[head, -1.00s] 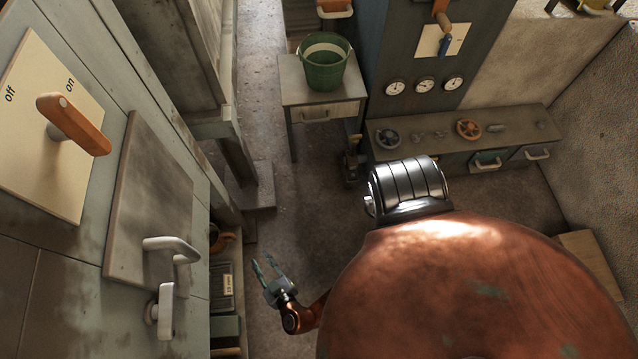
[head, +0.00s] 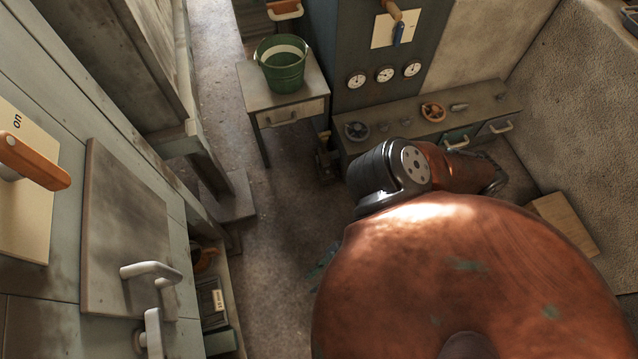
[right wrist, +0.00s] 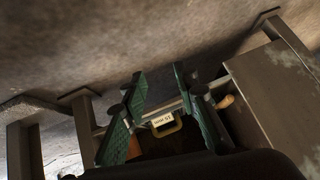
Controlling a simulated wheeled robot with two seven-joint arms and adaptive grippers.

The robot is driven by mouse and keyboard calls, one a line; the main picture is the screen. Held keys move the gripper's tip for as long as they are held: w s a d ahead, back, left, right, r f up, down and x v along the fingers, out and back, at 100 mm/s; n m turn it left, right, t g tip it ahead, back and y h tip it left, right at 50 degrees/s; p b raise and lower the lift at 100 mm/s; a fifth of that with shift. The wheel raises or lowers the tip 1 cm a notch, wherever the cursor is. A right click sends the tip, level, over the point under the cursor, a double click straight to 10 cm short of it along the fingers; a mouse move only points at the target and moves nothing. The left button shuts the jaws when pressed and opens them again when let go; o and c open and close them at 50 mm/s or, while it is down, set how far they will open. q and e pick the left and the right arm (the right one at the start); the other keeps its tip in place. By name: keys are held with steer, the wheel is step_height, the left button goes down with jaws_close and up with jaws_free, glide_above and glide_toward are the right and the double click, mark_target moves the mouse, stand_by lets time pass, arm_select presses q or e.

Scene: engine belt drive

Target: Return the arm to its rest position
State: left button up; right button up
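My right gripper (head: 322,266) shows in the head view only as a small teal bit over the floor, at the left edge of my large copper-coloured body part. The rest of it is hidden behind that part. In the right wrist view the two teal fingers of the right gripper (right wrist: 160,90) stand apart with nothing held between them. A labelled box with a handle (right wrist: 165,125) shows beyond and between the fingers, apart from them. My left gripper is not in view.
At left are a panel with an orange-handled switch (head: 35,160) and a grey door (head: 125,235). A low shelf (head: 225,345) stands below. A green bucket (head: 283,70) sits on a small table (head: 245,85). A low bench (head: 475,120) lies behind my arm. Floor between (head: 270,220) is clear.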

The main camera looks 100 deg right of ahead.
steer(key=s, duration=0.1)
steer(key=s+r, duration=0.1)
steer(key=shift+s+d+r+n, duration=0.1)
steer(key=shift+s+d+n, duration=0.15)
steer(key=shift+s+n, duration=0.1)
arm_select(q)
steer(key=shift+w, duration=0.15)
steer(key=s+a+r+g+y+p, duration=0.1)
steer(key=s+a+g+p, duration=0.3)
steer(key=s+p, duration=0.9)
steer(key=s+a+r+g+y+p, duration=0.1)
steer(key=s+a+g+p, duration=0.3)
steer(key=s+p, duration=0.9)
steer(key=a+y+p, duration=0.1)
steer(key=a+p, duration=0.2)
steer(key=p, duration=0.7)
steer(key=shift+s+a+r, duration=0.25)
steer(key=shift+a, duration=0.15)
arm_select(e)
steer(key=s+d+r+g+h, duration=0.1)
steer(key=s+d+g, duration=0.3)
steer(key=s, duration=0.9)
steer(key=s+d+r+g+h, duration=0.1)
steer(key=s+d+g+h, duration=0.1)
steer(key=s+d, duration=0.6)
steer(key=s+g, duration=0.1)
steer(key=s, duration=0.4)
steer(key=shift+s+r+g, duration=0.15)
steer(key=shift+r+g, duration=0.1)
steer(key=shift+g, duration=0.15)
